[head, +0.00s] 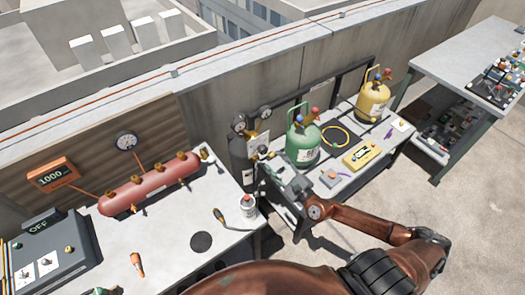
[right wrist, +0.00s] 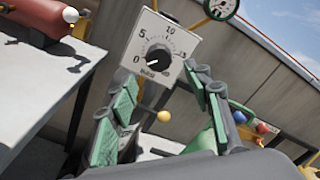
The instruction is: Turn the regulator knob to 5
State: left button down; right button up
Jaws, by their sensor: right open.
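The regulator's white dial plate (right wrist: 160,48) is in the upper middle of the right wrist view, tilted, marked 0, 5, 10 and 15. Its black knob (right wrist: 155,58) sits in the middle; its pointer seems to lie toward 0, but the mark is too small to be sure. In the head view the regulator (head: 258,141) is on the dark cylinder (head: 241,158), its dial face not readable. My right gripper (right wrist: 165,88) is open, its green-padded fingers apart, the knob showing beyond the gap. It also shows in the head view (head: 276,166), near the regulator. My left gripper is not in view.
A green tank (head: 302,143) stands just right of the regulator, and a yellow tank (head: 373,100) is farther right. A red manifold (head: 150,184) and a white can (head: 248,206) are on the left bench (head: 175,222). A concrete wall (head: 225,85) runs behind.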

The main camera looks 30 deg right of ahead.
aim_at(264, 152)
jog(key=shift+n+y, duration=0.3)
jog(key=shift+n, duration=0.1)
jog(key=w, duration=0.4)
jog(key=w+a+r, duration=0.1)
jog(key=w, duration=0.1)
jog(key=shift+w+a, duration=0.1)
jog(key=shift+w, duration=0.2)
jog(key=shift+w+f, duration=0.1)
jog(key=shift+w, duration=0.35)
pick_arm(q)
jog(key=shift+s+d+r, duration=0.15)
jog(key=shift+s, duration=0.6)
pick_arm(e)
jog(key=shift+w, duration=0.1)
jog(key=shift+c, duration=0.5)
jog(key=c, duration=1.1)
jog(key=shift+o, duration=0.2)
